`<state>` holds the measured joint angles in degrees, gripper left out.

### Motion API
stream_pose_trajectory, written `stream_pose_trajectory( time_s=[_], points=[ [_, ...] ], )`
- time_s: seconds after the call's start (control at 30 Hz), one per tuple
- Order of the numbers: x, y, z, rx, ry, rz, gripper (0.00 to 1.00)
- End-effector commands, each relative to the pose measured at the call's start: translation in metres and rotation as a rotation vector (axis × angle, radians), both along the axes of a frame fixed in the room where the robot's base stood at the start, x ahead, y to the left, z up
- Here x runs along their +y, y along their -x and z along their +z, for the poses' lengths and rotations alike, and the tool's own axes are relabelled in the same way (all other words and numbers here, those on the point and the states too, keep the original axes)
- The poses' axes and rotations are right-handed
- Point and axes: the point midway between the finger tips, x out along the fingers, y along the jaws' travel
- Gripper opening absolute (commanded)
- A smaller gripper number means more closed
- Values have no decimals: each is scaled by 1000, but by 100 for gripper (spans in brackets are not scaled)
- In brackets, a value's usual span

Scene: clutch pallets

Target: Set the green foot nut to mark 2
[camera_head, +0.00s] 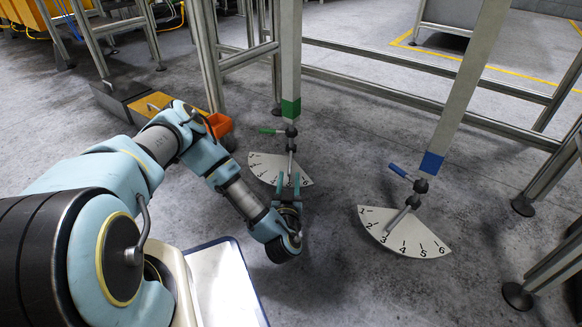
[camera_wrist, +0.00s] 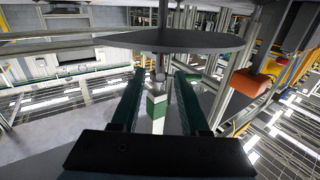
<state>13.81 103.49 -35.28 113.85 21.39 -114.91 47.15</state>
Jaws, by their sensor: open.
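The green foot nut (camera_head: 291,131) is a dark knob with a green lever pointing left, on a threaded rod below the green-banded leg (camera_head: 291,107). Its white numbered dial (camera_head: 262,166) lies beneath; my gripper hides part of it, and I cannot tell which mark is indicated. My gripper (camera_head: 289,178) is open, in front of the rod and over the dial's right part. In the wrist view my two green fingers (camera_wrist: 158,82) stand either side of the rod and the green band (camera_wrist: 157,106); contact is not visible. A grey disc edge (camera_wrist: 165,41) crosses above.
A blue-banded leg (camera_head: 432,162) with a blue lever (camera_head: 398,170) and its own numbered dial (camera_head: 425,240) stands to the right. An orange bin (camera_head: 219,125) sits behind my arm. Frame rails cross behind the legs. Floor between the dials is clear.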

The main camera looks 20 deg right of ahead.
Motion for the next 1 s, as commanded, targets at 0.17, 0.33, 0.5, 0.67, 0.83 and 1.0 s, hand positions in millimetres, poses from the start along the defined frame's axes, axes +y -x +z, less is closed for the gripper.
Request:
stream_pose_trajectory(
  time_s=[0.17,0.33,0.5,0.67,0.83,1.0],
  points=[
    [-13,-24,-4,-7,-1,-2,45],
    [-26,-51,-4,-2,1,3,45],
    [-35,-67,-2,-1,0,1,45],
    [-39,-73,-1,0,0,0,45],
    [-39,-73,0,1,0,-1,45],
    [-39,-73,0,1,0,-1,35]
  ],
)
